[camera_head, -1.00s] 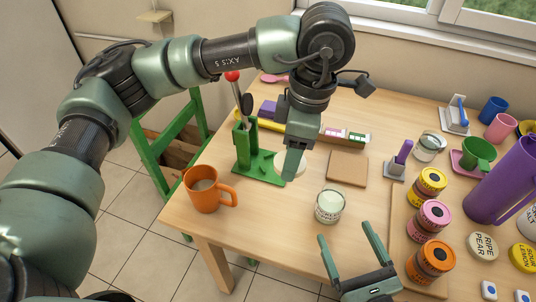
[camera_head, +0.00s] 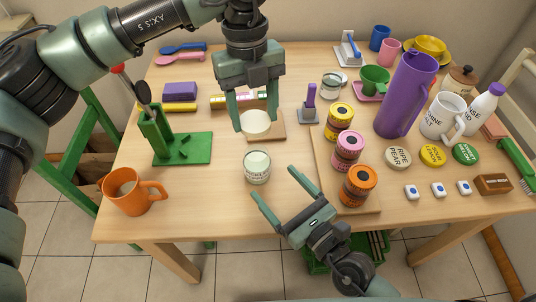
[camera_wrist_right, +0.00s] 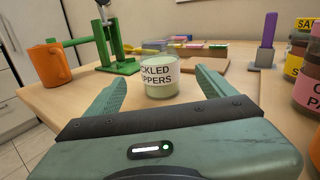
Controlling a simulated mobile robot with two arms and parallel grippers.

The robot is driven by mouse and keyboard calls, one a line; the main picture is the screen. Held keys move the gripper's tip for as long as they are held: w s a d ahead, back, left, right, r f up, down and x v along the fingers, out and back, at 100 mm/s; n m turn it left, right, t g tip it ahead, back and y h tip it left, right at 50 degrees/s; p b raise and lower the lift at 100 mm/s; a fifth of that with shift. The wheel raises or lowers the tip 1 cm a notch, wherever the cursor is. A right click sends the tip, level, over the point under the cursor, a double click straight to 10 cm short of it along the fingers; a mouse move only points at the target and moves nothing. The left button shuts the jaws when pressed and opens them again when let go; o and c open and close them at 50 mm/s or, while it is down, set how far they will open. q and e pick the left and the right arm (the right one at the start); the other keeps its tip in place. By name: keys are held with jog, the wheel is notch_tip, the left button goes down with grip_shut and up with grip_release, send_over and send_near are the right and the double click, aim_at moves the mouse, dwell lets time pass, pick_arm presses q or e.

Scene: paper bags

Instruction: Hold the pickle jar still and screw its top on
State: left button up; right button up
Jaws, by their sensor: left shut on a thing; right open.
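The pickle jar (camera_head: 257,167) is a short glass jar with pale green contents, upright on the table with its top uncovered. In the right wrist view the jar (camera_wrist_right: 160,88) shows a label reading "pickled peppers". A round cream lid (camera_head: 257,122) is shut between the fingers of my left gripper (camera_head: 255,119), above and behind the jar near a square wooden board (camera_head: 277,135). My right gripper (camera_head: 272,182) is open just in front of the jar, fingers pointing at it and apart from it. In the wrist view its fingers frame the jar.
A tray with yellow, pink and orange-topped jars (camera_head: 346,150) stands close right of my right gripper. An orange mug (camera_head: 132,192) and green stand (camera_head: 182,148) are at left. Loose lids (camera_head: 432,156) and a purple pitcher (camera_head: 405,95) are further right. Table beside the jar's left is clear.

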jog(key=x, duration=1)
jog(key=shift+w+a+r, duration=0.1)
jog(key=shift+w+a, duration=0.1)
jog(key=shift+w, duration=0.1)
grip_shut()
pick_arm(q)
send_over(255, 146)
jog(key=s, duration=0.2)
notch_tip(255, 146, down, 7)
jog(key=shift+n, duration=0.3)
jog(key=shift+s+d+f, duration=0.1)
jog(key=shift+s+f, duration=0.05)
jog(key=shift+f, duration=1.2)
dwell(0.9)
jog(key=o, duration=1.4)
jog(key=shift+c, duration=0.2)
jog(key=shift+s, duration=0.1)
